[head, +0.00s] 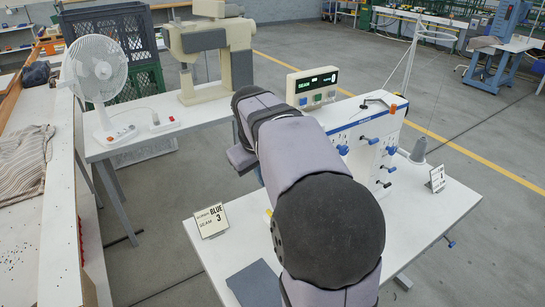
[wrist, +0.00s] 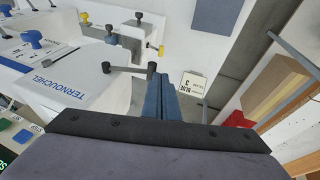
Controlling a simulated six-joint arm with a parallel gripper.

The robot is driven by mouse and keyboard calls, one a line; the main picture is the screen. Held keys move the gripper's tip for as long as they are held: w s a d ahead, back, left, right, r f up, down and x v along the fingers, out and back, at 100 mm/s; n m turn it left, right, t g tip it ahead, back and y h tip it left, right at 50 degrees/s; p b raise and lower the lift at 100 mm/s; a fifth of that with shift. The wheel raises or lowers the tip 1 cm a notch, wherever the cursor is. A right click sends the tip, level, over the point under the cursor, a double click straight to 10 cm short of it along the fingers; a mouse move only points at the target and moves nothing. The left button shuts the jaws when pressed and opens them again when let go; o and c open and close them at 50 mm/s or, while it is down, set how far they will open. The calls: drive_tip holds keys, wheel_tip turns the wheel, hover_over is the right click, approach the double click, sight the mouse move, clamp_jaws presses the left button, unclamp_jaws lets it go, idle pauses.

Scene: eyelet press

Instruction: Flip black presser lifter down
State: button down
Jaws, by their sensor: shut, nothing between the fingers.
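The white eyelet press (head: 365,130) stands on the white table in the head view, partly hidden by my arm. In the wrist view its white body (wrist: 60,105) fills the left. A black lever with a round knob (wrist: 128,69) sticks out from the press toward the right; it looks like the presser lifter. My gripper (wrist: 161,82) has its blue fingers together with nothing between them. Their tips are close beside the lever's knob; I cannot tell whether they touch.
Blue, black and yellow knobs (wrist: 161,51) stick out from the press nearby. A control box with a display (head: 312,88) stands behind it. A card reading BLUE 3 (head: 211,220) and a grey mat (head: 254,285) are on the table. A thread cone (head: 418,152) stands at right.

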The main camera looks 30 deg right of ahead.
drive_tip(key=shift+s+a+f, duration=0.1)
drive_tip(key=shift+f, duration=0.25)
drive_tip(key=shift+r, duration=0.1)
drive_tip(key=s+a+r, duration=0.2)
drive_tip(key=a+r, duration=0.5)
drive_tip(key=r, duration=0.4)
drive_tip(key=shift+s+a+r+p, duration=0.25)
drive_tip(key=shift+s+a+p, duration=0.05)
drive_tip(key=shift+s+a, duration=0.05)
idle(0.4)
